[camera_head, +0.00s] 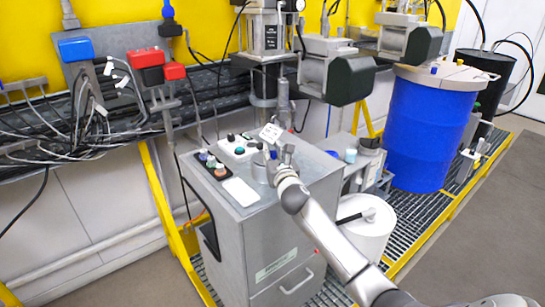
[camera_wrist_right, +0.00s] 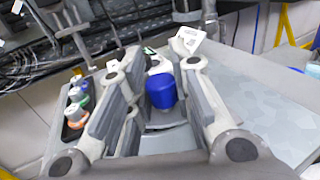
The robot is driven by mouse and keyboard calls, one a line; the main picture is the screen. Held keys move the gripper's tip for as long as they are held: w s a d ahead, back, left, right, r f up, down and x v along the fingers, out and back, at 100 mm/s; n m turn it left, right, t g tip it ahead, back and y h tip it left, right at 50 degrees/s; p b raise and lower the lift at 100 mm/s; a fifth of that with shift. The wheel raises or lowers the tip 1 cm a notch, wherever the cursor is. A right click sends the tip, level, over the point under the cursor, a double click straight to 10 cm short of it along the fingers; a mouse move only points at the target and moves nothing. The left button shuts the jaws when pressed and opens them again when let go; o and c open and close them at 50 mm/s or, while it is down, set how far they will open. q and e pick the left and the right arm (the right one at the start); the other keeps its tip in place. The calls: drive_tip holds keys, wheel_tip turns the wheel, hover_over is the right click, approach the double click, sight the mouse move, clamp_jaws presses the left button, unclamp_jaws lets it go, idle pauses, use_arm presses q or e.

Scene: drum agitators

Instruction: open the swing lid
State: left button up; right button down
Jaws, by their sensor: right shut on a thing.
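A round metal piece (camera_head: 258,169), which looks like the swing lid, sits on top of the grey cabinet (camera_head: 241,262), mostly behind my right gripper. My right gripper (camera_head: 274,158) is over the cabinet top at this piece. In the right wrist view a blue knob (camera_wrist_right: 162,90) stands between the two fingers, and the gripper is shut on it. A grey curved surface (camera_wrist_right: 168,141) shows below the knob. I cannot tell whether the lid is raised. My left gripper is not in view.
Coloured buttons (camera_head: 212,164) and a white plate (camera_head: 240,191) lie left of the gripper. A tagged metal column (camera_head: 264,35) and a grey motor (camera_head: 330,70) stand behind. A blue drum (camera_head: 430,130) and a white bucket (camera_head: 367,225) are on the right.

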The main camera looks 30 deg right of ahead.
sight(275, 151)
drive_tip(key=m+g+h, duration=0.1)
drive_tip(key=h, duration=0.1)
drive_tip(key=d+m+g+h+b, duration=0.1)
drive_tip(key=m+h, duration=0.1)
drive_tip(key=w+m+g+h+b, duration=0.1)
drive_tip(key=h, duration=0.1)
drive_tip(key=shift+d+f+m, duration=0.1)
drive_tip(key=shift+d+m, duration=0.05)
drive_tip(key=shift+m, duration=0.15)
drive_tip(key=shift+w+d+m+g+h+b, duration=0.1)
drive_tip(key=shift+d+m+g+h+b, duration=0.2)
drive_tip(key=shift+m+g+h, duration=0.55)
drive_tip(key=shift+w+d+m+g+h+b, duration=0.1)
drive_tip(key=shift+d+m+g+h+b, duration=0.35)
drive_tip(key=shift+g, duration=0.65)
drive_tip(key=shift+d+m+g+h+b, duration=0.15)
drive_tip(key=shift+m+g+h, duration=0.65)
drive_tip(key=shift+g, duration=0.15)
drive_tip(key=c, duration=1.5)
unclamp_jaws()
drive_tip(key=shift+c, duration=0.2)
drive_tip(key=v, duration=1.2)
